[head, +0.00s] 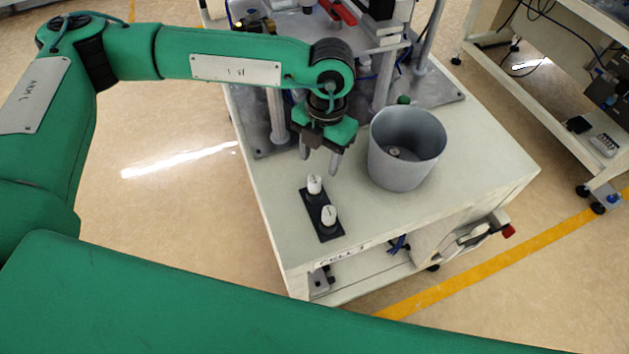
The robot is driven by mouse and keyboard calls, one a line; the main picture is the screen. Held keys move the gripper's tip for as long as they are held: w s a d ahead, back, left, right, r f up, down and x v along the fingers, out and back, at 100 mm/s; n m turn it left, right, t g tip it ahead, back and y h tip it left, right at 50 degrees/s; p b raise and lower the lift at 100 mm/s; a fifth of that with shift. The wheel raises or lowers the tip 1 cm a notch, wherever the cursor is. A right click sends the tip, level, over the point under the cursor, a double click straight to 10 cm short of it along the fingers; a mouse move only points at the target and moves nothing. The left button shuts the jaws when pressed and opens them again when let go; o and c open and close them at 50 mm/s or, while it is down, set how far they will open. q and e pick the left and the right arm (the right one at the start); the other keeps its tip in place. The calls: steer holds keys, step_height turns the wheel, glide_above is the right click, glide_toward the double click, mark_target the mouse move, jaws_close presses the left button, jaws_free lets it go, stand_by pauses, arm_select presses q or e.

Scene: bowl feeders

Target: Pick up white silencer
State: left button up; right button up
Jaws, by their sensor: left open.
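Two white silencers stand upright in a small black holder (323,229) on the white table. The far silencer (314,184) is at the holder's back end and the near silencer (329,215) is at its front end. My left gripper (320,164) hangs above the table just behind the far silencer, fingers pointing down. Its two fingers are apart with nothing between them, and it appears not to touch either silencer. My right gripper is not in the head view.
A grey bucket (391,175) with a small part inside stands right of the holder. Metal posts (277,115) and machine parts fill the table's back. The table top (440,185) is clear at the right. Another bench (560,60) stands at the upper right.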

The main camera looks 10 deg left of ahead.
mark_target(314, 178)
arm_select(q)
steer(key=shift+s+f, duration=0.2)
steer(key=shift+f, duration=0.8)
steer(key=f, duration=0.1)
steer(key=f+p, duration=0.1)
steer(key=s+f, duration=0.1)
steer(key=f, duration=0.1)
steer(key=shift+a, duration=0.4)
steer(key=shift+f, duration=0.45)
jaws_close()
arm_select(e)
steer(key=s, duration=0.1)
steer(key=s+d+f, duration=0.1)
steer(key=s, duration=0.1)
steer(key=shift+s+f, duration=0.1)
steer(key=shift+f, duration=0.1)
arm_select(q)
steer(key=shift+r, duration=0.15)
